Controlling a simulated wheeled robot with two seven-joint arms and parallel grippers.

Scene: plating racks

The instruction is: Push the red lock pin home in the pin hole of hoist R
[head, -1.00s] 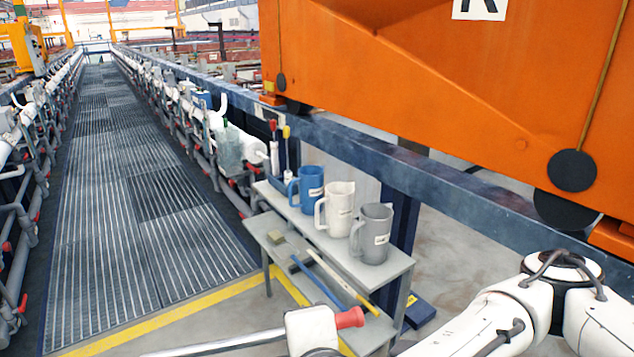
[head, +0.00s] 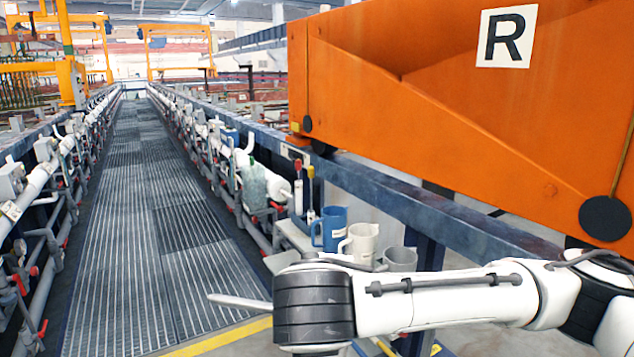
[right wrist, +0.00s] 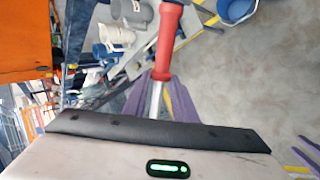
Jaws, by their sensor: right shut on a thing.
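The red lock pin (right wrist: 168,45) shows in the right wrist view with a red handle and a bright steel shaft. My right gripper (right wrist: 158,80) is shut on it with purple fingers either side of the shaft. In the head view my right forearm hides the gripper and the handle; a thin pale rod (head: 240,302), seemingly the pin's shaft, sticks out to the left. Hoist R (head: 440,110) is a large orange body with a white R plate (head: 506,37), beyond my arm and apart from the rod. I cannot make out its pin hole. My left gripper is out of view.
A blue jug (head: 330,228), a white jug (head: 360,242) and a grey jug (head: 400,258) stand on a small bench behind my forearm. A dark blue rail (head: 440,215) runs under the hoist. The grated walkway (head: 140,240) is clear.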

